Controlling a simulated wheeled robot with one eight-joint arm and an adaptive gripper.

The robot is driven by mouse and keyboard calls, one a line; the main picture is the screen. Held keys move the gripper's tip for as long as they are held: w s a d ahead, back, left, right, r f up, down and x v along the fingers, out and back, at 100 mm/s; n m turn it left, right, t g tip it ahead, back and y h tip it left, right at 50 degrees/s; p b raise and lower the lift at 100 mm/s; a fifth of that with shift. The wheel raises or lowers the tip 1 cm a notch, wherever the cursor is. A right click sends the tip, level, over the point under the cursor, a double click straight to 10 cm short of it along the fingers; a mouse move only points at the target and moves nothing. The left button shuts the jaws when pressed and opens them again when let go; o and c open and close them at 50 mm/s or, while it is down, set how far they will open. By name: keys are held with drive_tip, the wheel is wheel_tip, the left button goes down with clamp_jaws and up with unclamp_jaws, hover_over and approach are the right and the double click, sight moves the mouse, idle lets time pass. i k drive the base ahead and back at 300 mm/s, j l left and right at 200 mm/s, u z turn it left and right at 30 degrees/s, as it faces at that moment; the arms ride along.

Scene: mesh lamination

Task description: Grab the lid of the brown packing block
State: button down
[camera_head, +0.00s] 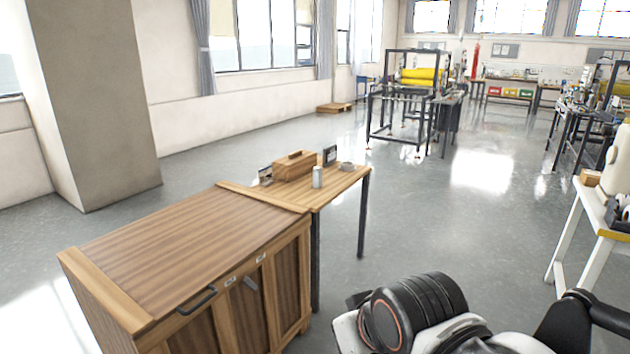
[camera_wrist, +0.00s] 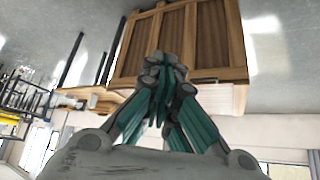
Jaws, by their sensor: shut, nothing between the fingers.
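A brown wooden box (camera_head: 294,166) stands on a small wooden table (camera_head: 340,180) in the head view. Its flat lid (camera_head: 295,158) is on it, with a small raised grip on top. My gripper (camera_wrist: 166,62) is shut and empty in the wrist view. Its fingertips overlap the picture of a large wooden cabinet (camera_wrist: 200,40), and I cannot tell the distance between them. The head view shows part of my arm at the lower right, not the fingertips. I cannot make out the box clearly in the wrist view.
The large cabinet (camera_head: 190,250), with a dark handle (camera_head: 197,301), stands left of the table. A light can (camera_head: 317,177), a grey round item (camera_head: 346,167) and a dark upright frame (camera_head: 330,155) are near the box. Open floor (camera_head: 440,225) lies right of the table.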

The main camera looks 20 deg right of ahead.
sight(317, 172)
drive_tip(key=i+l+z, duration=0.1)
drive_tip(key=i+l, duration=0.25)
drive_tip(key=i+l+z, duration=0.1)
drive_tip(key=i+l, duration=0.25)
drive_tip(key=i, duration=0.25)
drive_tip(key=i+l+z, duration=0.1)
drive_tip(key=i+l, duration=0.2)
drive_tip(key=i, duration=0.2)
drive_tip(key=i+l+z, duration=0.1)
drive_tip(key=i+l, duration=0.15)
drive_tip(key=i, duration=0.25)
drive_tip(key=i+l+z, duration=0.15)
drive_tip(key=i, duration=0.35)
